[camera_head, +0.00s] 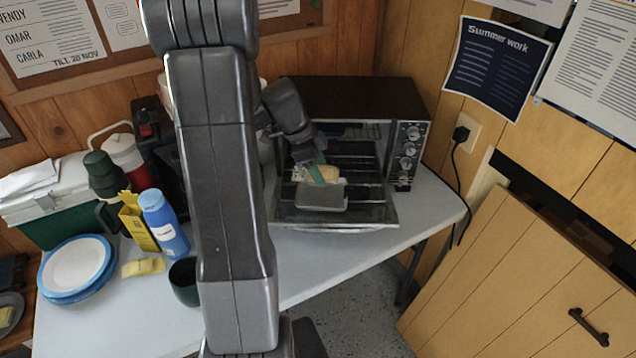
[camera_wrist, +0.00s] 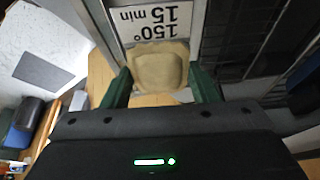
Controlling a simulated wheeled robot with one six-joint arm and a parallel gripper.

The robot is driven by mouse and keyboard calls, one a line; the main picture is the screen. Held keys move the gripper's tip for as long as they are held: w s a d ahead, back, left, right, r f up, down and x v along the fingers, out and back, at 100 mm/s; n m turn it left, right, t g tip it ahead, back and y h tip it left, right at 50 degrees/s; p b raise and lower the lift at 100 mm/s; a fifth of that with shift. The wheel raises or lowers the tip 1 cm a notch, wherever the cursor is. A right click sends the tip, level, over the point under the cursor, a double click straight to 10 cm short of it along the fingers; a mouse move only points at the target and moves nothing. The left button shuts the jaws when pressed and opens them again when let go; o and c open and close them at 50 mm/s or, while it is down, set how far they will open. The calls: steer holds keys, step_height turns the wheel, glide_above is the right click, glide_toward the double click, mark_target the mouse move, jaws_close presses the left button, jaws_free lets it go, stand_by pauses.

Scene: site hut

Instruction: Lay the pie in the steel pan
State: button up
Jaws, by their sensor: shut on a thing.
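The pie (camera_head: 328,174) is pale golden and sits between the green fingers of my gripper (camera_head: 316,173), at the front of the open oven. In the wrist view the pie (camera_wrist: 160,66) lies between both fingertips (camera_wrist: 162,86), and my gripper is shut on it. The steel pan (camera_head: 322,197) is a small grey rectangular pan on the lowered oven door. The pie shows over the pan's back edge; I cannot tell whether they touch. My arm hides part of the table.
The toaster oven (camera_head: 410,150) stands open, with racks inside and knobs at its right. A card (camera_wrist: 155,22) reading "150° 15 min" lies beyond the pie. A blue bottle (camera_head: 164,225), stacked plates (camera_head: 76,264) and a dark mug (camera_head: 184,282) stand left on the table (camera_head: 110,325).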

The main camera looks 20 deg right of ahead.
mark_target(301, 173)
steer(key=shift+f, duration=2.7)
steer(key=shift+f, duration=0.2)
steer(key=o, duration=1)
steer(key=shift+o, duration=0.2)
steer(key=shift+r, duration=0.2)
steer(key=shift+r, duration=0.2)
steer(key=v, duration=1.1)
steer(key=shift+w+a+r, duration=0.1)
steer(key=shift+a+r, duration=0.1)
steer(key=shift+r, duration=0.05)
